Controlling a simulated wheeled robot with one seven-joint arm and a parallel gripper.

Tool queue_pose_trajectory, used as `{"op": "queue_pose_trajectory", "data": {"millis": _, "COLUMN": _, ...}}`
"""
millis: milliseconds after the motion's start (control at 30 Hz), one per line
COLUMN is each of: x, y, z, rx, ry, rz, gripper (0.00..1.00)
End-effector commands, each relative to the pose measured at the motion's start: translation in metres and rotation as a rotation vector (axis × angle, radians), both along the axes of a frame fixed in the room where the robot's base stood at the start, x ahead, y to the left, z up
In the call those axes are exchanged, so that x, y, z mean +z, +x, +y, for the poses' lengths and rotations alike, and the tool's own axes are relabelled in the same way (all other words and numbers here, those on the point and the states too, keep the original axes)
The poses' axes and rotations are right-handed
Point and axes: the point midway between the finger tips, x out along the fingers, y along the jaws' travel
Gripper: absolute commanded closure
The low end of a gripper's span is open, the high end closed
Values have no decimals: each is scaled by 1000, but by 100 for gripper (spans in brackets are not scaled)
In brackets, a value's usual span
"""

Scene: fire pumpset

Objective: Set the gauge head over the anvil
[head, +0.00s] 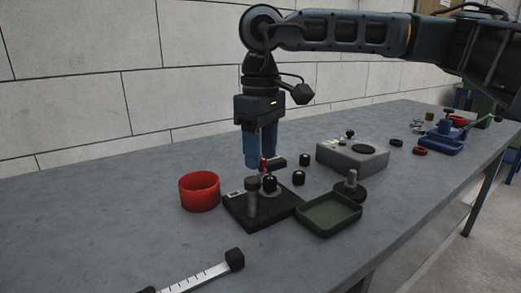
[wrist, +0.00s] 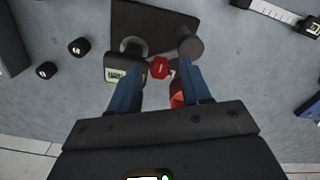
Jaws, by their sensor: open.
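A black base plate (head: 243,218) lies on the bench and carries an upright grey round-topped post (head: 252,196) and a low round piece, likely the anvil (head: 270,184). In the wrist view the post (wrist: 189,47) is right of the anvil's ring (wrist: 131,44). A dark block with a lit display, likely the gauge head (wrist: 118,70), lies beside the ring, partly overlapping it in that view. A red knob (wrist: 159,68) shows between the fingers. My gripper (head: 260,163) points down, open, with its fingertips around the red knob. Contact cannot be told.
A red bowl (head: 200,191) stands left of the plate and a green tray (head: 328,214) right of it. Small black knobs (head: 299,177), a grey box (head: 352,157) and a dark disc with a post (head: 350,186) stand further right.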

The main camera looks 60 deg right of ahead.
Motion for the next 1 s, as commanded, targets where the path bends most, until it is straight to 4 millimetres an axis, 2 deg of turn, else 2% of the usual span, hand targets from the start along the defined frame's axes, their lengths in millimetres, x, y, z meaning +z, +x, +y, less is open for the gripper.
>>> {"op": "queue_pose_trajectory", "data": {"millis": 300, "x": 50, "y": 1, "z": -1, "rx": 0, "ry": -2, "rz": -2, "gripper": 52}}
{"op": "queue_pose_trajectory", "data": {"millis": 500, "x": 71, "y": 1, "z": 0, "rx": 1, "ry": -1, "rz": -2, "gripper": 52}}
{"op": "queue_pose_trajectory", "data": {"millis": 1000, "x": 74, "y": 1, "z": 0, "rx": 1, "ry": -1, "rz": -2, "gripper": 52}}
